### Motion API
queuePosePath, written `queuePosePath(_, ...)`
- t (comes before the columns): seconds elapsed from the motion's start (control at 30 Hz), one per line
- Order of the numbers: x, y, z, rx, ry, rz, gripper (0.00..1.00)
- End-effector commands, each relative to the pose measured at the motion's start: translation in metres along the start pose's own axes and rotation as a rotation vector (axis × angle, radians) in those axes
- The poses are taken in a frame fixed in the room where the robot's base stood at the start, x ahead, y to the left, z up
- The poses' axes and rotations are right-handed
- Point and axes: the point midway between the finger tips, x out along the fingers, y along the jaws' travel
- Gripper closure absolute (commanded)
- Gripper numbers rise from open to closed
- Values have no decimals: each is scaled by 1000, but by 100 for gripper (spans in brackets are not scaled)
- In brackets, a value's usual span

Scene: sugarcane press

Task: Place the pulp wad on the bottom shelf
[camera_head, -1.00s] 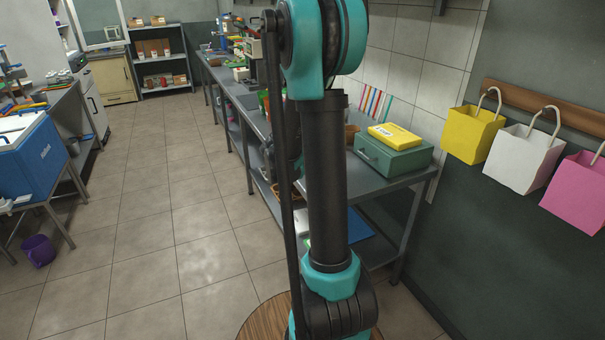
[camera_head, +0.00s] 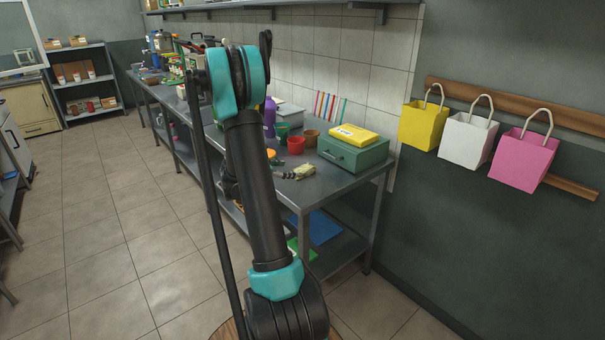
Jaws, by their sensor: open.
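A small pale yellow-green lump (camera_head: 305,171) lies near the front edge of the steel worktable; it may be the pulp wad, but it is too small to be sure. The worktable has a low shelf (camera_head: 340,250) beneath it, bearing a flat blue sheet (camera_head: 316,228) and a green item (camera_head: 301,249). A grey shelving rack (camera_head: 85,112) at the far left back also has a bottom shelf, with small goods on the rack. My upright arm links fill the middle of the view and hide part of the table. My gripper cannot be made out.
A green case (camera_head: 352,153) with a yellow packet (camera_head: 354,134) sits at the table's right end, beside a red cup (camera_head: 296,145) and a brown cup (camera_head: 312,138). Paper bags (camera_head: 467,138) hang on the right wall. The tiled floor (camera_head: 110,235) at left is clear.

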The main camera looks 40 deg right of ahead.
Motion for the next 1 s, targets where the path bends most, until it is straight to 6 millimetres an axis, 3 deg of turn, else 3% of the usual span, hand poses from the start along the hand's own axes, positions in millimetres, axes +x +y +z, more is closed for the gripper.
queuePosePath(0.1,24,-1,0,3,0,-3,33)
queuePosePath(0.23,42,-1,0,2,1,-2,33)
queuePosePath(0.53,58,-1,0,2,1,-1,33)
queuePosePath(0.83,98,-3,2,2,0,-2,33)
queuePosePath(1.0,104,-3,2,2,1,0,33)
